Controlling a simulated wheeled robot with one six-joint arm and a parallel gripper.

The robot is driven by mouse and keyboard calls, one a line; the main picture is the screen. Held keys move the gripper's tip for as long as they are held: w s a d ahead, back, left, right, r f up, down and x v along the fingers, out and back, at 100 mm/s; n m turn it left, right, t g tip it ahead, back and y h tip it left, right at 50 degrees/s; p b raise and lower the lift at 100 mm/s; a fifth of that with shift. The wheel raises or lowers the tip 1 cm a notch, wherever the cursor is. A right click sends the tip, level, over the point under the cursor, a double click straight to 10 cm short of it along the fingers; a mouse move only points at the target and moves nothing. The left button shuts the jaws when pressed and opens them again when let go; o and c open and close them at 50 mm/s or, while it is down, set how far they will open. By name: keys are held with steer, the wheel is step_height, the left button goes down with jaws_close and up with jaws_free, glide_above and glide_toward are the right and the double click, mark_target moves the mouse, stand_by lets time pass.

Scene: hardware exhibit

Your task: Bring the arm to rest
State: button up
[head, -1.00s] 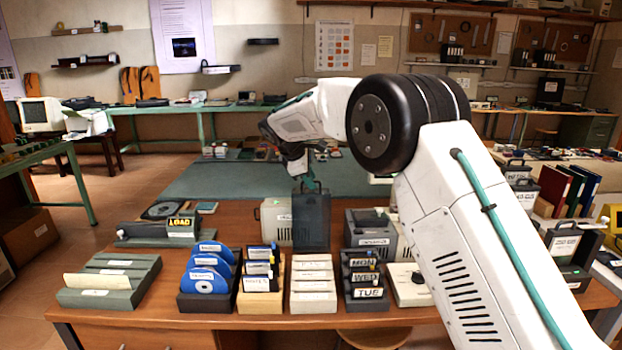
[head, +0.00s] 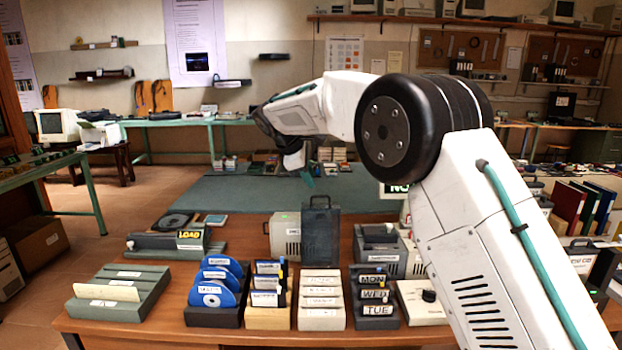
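My white arm with its black joint reaches from the lower right over the wooden table (head: 200,342). My gripper (head: 307,178) hangs at the arm's far end, above the green mat (head: 225,195). Only a small teal finger part shows, so I cannot tell whether it is open or shut. The dark grey case with a handle (head: 320,238) stands upright on the table below and nearer than the gripper, with a visible gap between them.
On the table stand a beige case (head: 284,238), a LOAD unit (head: 170,242), a grooved green-grey rack (head: 120,292), blue discs in a holder (head: 213,285), a white card rack (head: 321,300), a MON-WED-TUE holder (head: 374,298) and a box with a knob (head: 422,302).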

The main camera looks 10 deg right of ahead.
steer(key=shift+f+m, duration=0.1)
steer(key=shift+m, duration=0.3)
steer(key=s+f+m+g, duration=0.1)
steer(key=s+f, duration=0.2)
steer(key=f, duration=0.1)
steer(key=s+d+m+y, duration=0.1)
steer(key=s+d+m, duration=0.3)
steer(key=s, duration=1.3)
steer(key=s+d+r+m+g+y, duration=0.1)
steer(key=s+d+m, duration=0.4)
steer(key=s, duration=1.2)
steer(key=s+d+m+y, duration=0.3)
steer(key=s+d, duration=0.6)
steer(key=s, duration=0.9)
steer(key=shift+d+r+m, duration=0.25)
steer(key=shift+r+m, duration=0.05)
steer(key=shift+m, duration=0.6)
